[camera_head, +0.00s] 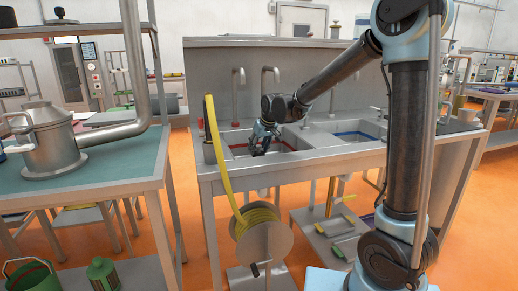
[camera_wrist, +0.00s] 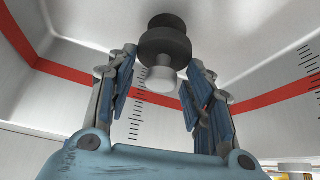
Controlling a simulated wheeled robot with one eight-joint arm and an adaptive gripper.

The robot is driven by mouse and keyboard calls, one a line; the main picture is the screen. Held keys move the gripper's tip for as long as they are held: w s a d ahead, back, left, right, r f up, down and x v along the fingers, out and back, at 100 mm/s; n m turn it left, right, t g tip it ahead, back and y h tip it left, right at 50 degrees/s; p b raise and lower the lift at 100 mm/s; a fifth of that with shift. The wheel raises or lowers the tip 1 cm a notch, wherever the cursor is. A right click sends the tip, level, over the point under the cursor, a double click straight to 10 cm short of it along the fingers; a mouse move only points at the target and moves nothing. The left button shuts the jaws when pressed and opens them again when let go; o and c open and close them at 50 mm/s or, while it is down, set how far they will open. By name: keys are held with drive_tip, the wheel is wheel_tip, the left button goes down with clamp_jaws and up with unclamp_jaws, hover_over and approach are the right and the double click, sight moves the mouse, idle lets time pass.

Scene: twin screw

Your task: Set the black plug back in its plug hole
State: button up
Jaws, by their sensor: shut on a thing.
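The black plug (camera_wrist: 166,45) is in the wrist view, a dark stepped disc with a pale grey round knob (camera_wrist: 160,78) on the side facing me. My gripper (camera_wrist: 163,64) has a finger on either side of the plug and is shut on it. In the head view my gripper (camera_head: 262,138) reaches down into the left sink basin (camera_head: 283,146), which has a red line around its wall. The plug is too small to make out clearly there. I cannot make out the plug hole; the plug and gripper cover part of the basin in the wrist view.
A second basin with a blue line (camera_head: 352,136) lies to the right. Taps (camera_head: 238,92) stand behind the basins. A yellow hose (camera_head: 222,165) runs over the sink's left front edge to a reel (camera_head: 264,245). A teal-topped bench (camera_head: 110,160) stands left.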

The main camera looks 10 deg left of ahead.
drive_tip(key=shift+f, duration=0.35)
drive_tip(key=shift+f, duration=0.35)
drive_tip(key=shift+f, duration=0.65)
idle(0.4)
drive_tip(key=o, duration=1.2)
drive_tip(key=shift+o, duration=0.5)
drive_tip(key=o, duration=0.4)
drive_tip(key=shift+r, duration=0.15)
